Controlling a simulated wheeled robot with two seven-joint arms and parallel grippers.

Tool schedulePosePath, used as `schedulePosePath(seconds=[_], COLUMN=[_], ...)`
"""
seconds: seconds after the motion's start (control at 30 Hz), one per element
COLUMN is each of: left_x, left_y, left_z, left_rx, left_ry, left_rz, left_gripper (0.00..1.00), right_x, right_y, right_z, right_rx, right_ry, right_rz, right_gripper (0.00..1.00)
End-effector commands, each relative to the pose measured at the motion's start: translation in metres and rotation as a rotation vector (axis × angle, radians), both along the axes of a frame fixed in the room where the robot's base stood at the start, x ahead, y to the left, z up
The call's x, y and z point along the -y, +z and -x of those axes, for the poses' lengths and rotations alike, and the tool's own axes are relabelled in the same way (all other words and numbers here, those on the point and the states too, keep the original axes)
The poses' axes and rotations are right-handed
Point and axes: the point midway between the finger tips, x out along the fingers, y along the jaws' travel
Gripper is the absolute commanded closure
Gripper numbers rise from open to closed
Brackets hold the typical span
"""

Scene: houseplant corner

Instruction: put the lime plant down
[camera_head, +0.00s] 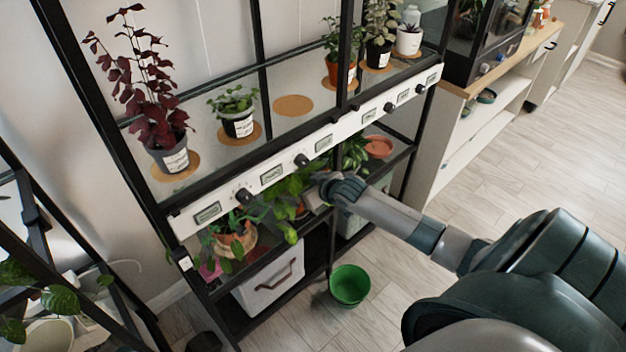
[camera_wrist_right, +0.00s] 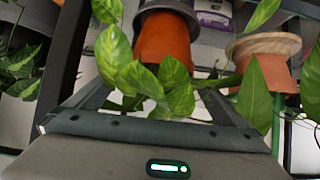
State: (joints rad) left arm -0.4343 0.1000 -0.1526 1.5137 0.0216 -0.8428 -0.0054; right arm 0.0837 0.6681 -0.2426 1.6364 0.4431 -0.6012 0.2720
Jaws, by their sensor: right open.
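The lime plant (camera_head: 290,188), with yellow-green leaves and an orange pot, is on the lower shelf in the head view, partly hidden by the shelf front and my right gripper (camera_head: 322,194). In the right wrist view, which looks upside down, its orange pot (camera_wrist_right: 164,42) has its narrow end at a dark grey round base (camera_wrist_right: 170,10). Its variegated leaves (camera_wrist_right: 135,72) hang in front of my right gripper (camera_wrist_right: 150,98). The jaws are open, and the pot shows beyond them. Whether they touch it cannot be told. My left gripper is not in view.
A neighbouring pot (camera_wrist_right: 270,75) with a tan round base is close beside it. The labelled shelf rail (camera_head: 322,143) runs above. Dark plants, an orange saucer (camera_head: 378,147) and a white bin (camera_head: 268,285) are nearby. A green bucket (camera_head: 350,286) stands on the floor.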

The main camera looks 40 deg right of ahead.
Motion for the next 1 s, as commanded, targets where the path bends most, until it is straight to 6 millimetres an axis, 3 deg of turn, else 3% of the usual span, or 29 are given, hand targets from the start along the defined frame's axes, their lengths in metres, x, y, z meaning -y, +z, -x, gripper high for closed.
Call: schedulePosePath(seconds=[0.13,0.43,1.0], left_x=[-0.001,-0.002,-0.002], left_y=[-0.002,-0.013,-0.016], left_z=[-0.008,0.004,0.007], left_rx=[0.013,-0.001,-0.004], left_ry=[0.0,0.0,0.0], left_rz=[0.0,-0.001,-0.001], left_gripper=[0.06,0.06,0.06], right_x=[0.002,0.004,0.005], right_y=[0.015,0.038,0.044], right_z=[0.024,0.057,0.065], right_rx=[-0.001,-0.002,0.0], right_ry=[0.002,0.001,-0.001], right_rz=[0.001,0.0,-0.001], right_gripper=[0.0,0.0,0.0])
